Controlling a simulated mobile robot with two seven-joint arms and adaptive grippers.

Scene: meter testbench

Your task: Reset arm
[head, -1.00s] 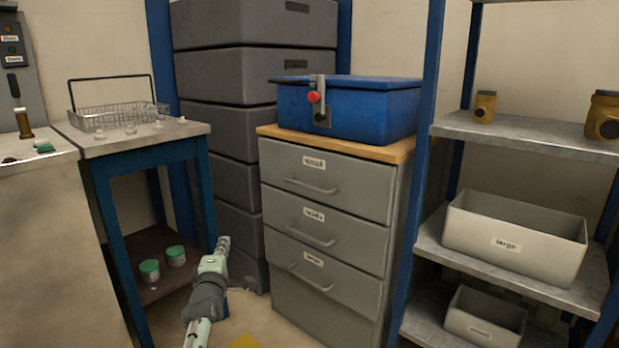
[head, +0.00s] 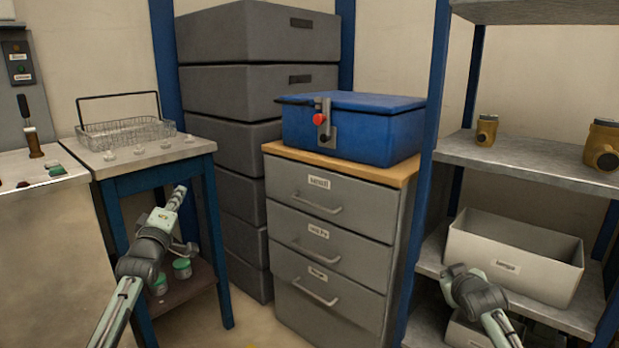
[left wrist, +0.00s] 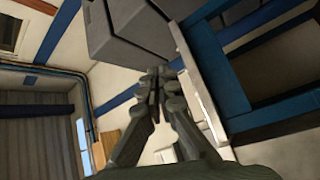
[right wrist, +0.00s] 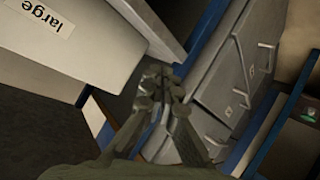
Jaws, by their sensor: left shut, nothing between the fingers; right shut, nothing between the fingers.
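My left gripper (head: 178,195) is in the head view at the left, in front of the blue-framed side table and below its top. It is shut and empty; the left wrist view shows its fingertips (left wrist: 160,75) together. My right gripper (head: 458,270) is in the head view at the lower right, in front of the grey shelf with the "large" bin (head: 515,262). It is shut with nothing in it; its fingertips (right wrist: 158,78) meet in the right wrist view.
A grey drawer cabinet (head: 330,225) stands between my arms with a blue box (head: 370,130) on top. The side table (head: 150,158) holds a wire basket (head: 125,133) and small white pieces. Green-lidded jars (head: 182,268) stand on its lower shelf. Brass meters (head: 603,145) sit on the right shelf.

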